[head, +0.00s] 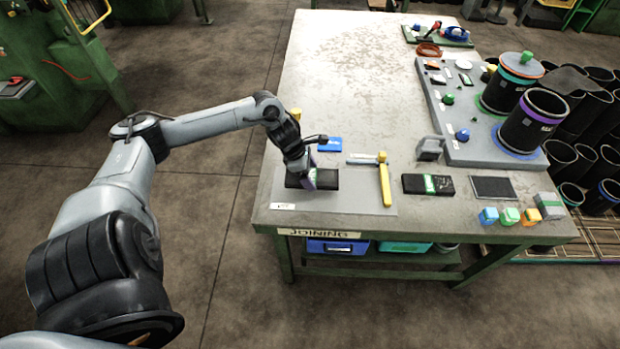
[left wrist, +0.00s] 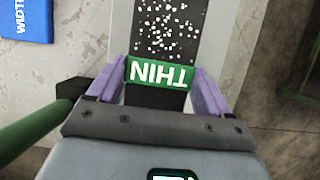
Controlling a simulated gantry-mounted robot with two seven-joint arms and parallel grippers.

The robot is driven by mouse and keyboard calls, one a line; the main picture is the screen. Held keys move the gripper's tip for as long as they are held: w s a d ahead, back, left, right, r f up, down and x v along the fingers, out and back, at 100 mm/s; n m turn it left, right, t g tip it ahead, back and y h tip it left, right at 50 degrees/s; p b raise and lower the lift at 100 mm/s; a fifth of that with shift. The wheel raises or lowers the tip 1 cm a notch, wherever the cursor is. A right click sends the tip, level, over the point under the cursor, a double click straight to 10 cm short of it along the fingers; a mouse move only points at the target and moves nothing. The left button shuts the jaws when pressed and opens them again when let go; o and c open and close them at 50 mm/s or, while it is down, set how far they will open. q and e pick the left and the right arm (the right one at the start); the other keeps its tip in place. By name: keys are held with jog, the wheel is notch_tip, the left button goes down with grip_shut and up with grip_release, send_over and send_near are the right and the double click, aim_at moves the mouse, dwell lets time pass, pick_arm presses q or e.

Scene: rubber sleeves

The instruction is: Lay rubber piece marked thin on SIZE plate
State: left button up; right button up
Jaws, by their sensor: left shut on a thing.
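The rubber piece marked THIN (left wrist: 160,72) is a black strip with a green band and white specks. In the head view its black end (head: 326,180) shows over the left part of a grey mat (head: 350,203) at the table's front. My left gripper (head: 312,182) points down and is shut on the piece across its green band; its purple fingers (left wrist: 160,90) stand on both sides of the band. I cannot tell whether the piece touches the mat. No plate readable as SIZE shows; the mat's small white label is too small to read. My right gripper is out of view.
A blue card (head: 330,144) lettered WIDTH lies just behind the piece. A yellow-handled tool (head: 385,184) lies on the mat. Right of it are another black piece with a green band (head: 428,185), a dark framed plate (head: 492,188) and small coloured cubes (head: 509,216).

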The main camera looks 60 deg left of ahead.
pick_arm(q)
notch_tip(320, 180, down, 3)
jog(key=shift+r, duration=0.2)
jog(key=shift+f, duration=0.15)
jog(key=o, duration=1.2)
jog(key=shift+c, duration=0.2)
